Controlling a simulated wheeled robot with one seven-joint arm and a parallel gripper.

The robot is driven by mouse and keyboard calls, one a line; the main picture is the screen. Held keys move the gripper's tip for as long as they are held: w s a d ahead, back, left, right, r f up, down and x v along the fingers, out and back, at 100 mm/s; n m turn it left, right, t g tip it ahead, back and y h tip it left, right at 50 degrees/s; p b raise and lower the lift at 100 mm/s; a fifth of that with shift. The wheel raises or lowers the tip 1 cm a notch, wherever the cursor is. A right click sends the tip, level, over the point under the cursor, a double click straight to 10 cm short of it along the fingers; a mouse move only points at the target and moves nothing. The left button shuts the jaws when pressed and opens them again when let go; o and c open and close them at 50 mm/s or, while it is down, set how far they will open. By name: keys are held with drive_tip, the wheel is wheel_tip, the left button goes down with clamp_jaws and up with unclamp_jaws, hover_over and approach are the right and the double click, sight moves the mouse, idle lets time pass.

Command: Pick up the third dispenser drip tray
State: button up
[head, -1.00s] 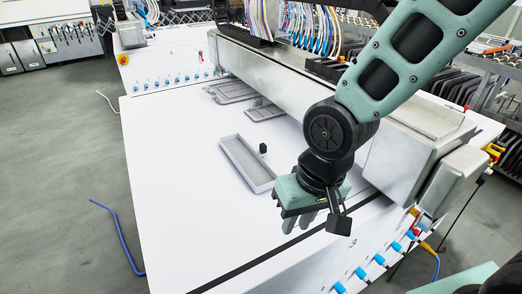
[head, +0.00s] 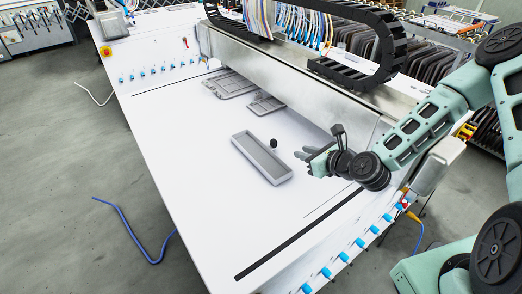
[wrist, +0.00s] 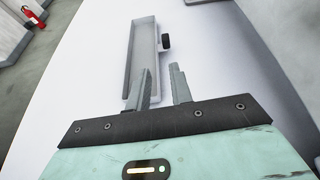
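A long shallow grey tray (head: 241,147) lies on the white table, nearest to me of the trays there. It has raised walls and an empty floor, and a small black knob (head: 273,143) stands at its right long side. In the wrist view the tray (wrist: 129,75) and the knob (wrist: 166,41) lie ahead of the fingers. My gripper (head: 308,155) is just right of the tray's near end, low over the table, pointing left. Its two fingers (wrist: 160,68) are apart with nothing between them. I cannot tell whether a finger touches the tray.
Two more flat grey trays, a larger one (head: 229,84) and a smaller one (head: 266,104), lie farther back by the metal gantry beam (head: 290,82). The beam runs along the right of the trays. The table's left and front (head: 200,180) are clear.

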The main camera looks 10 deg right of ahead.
drive_tip(key=m+p, duration=0.1)
drive_tip(key=p, duration=0.3)
approach(275, 140)
drive_tip(key=shift+t, duration=0.3)
drive_tip(key=x, duration=0.5)
drive_tip(key=shift+s+a+f, duration=0.15)
drive_tip(key=shift+a, duration=0.15)
drive_tip(key=shift+w+a+f+p, duration=0.15)
drive_tip(key=shift+w+a+p, duration=0.05)
drive_tip(key=shift+w+p, duration=0.3)
drive_tip(key=shift+f+p+x, duration=0.2)
drive_tip(key=shift+p+x, duration=0.85)
drive_tip(key=shift+x, duration=1.05)
drive_tip(key=shift+d, duration=0.1)
drive_tip(key=shift+c, duration=0.3)
clamp_jaws()
